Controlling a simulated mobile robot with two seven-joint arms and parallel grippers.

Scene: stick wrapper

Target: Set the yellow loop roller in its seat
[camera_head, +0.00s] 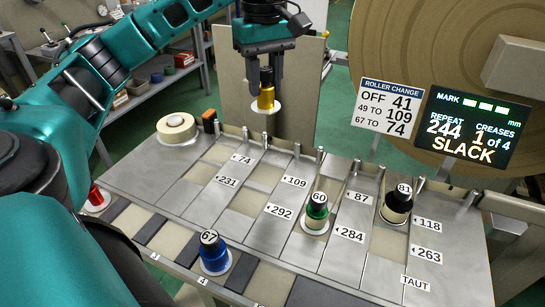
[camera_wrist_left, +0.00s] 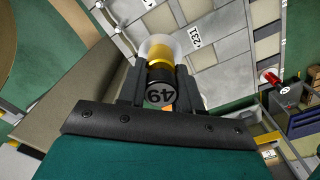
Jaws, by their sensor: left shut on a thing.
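The yellow loop roller (camera_head: 265,95) has a black top and a white round flange at its bottom. My left gripper (camera_head: 266,78) is shut on it and holds it upright in the air above the table's back edge. In the left wrist view the roller (camera_wrist_left: 160,68) sits between the fingers (camera_wrist_left: 160,90), and its black end reads 49. The sign (camera_head: 391,105) reads "OFF 41, 49 to 109, 67 to 74". My right gripper is not in view.
A blue roller 67 (camera_head: 213,255) stands at the front, a green roller 60 (camera_head: 317,212) mid-table and a black-topped roller 81 (camera_head: 397,205) at right. A red roller (camera_head: 97,198) is at far left. A white roll (camera_head: 177,128) sits back left. Short metal posts line the back edge. The display (camera_head: 466,133) reads SLACK.

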